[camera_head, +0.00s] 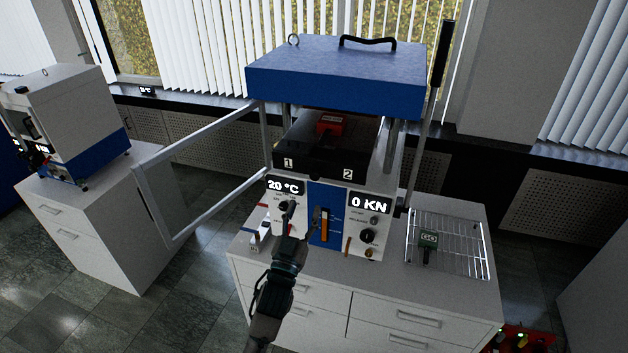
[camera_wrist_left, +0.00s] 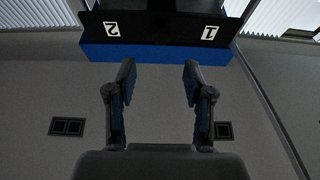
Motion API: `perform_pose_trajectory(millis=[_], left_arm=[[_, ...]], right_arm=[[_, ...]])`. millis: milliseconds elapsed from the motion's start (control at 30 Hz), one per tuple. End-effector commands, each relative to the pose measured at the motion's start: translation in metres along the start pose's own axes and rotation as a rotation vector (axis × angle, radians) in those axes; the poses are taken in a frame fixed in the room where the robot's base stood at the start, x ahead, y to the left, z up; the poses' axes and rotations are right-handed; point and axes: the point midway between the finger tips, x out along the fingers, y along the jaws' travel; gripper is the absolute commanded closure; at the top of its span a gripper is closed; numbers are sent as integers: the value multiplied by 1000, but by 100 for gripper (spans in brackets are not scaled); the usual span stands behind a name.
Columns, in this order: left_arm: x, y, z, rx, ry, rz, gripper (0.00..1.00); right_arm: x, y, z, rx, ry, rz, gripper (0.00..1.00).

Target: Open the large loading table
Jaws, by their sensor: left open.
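The large press stands on a white cabinet in the head view, with a blue top block (camera_head: 340,78) and a front showing 20 °C and 0 KN. Its black loading table (camera_head: 320,172), marked 1 and 2, sits under the blue top with a red item (camera_head: 331,123) on it. The black front also shows at the top of the left wrist view (camera_wrist_left: 160,27), labels inverted, above a blue band. My left gripper (camera_head: 305,212) is open and empty in front of the press's control panel, below the black front. Its two fingers (camera_wrist_left: 158,76) are apart, with nothing between them. My right gripper is not in view.
A grey frame door (camera_head: 207,128) stands swung out to the left of the press. A smaller press (camera_head: 68,115) stands on a cabinet at the left. Floor shows between the cabinets.

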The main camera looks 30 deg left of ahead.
Motion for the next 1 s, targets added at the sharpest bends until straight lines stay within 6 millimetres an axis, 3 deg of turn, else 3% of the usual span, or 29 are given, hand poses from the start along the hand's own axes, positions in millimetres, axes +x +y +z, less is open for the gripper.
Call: perform_pose_trajectory(millis=[167,400,600,867,1000], left_arm=[[43,-1,-3,0,2,-1,48],[83,-1,-1,-1,-1,-1,48],[95,-1,0,0,0,0,48],[96,0,0,0,0,0,48],[96,-1,0,0,0,0,83]], right_arm=[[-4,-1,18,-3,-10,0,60],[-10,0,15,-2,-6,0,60],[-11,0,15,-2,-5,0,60],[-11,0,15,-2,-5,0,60],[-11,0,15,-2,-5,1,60]])
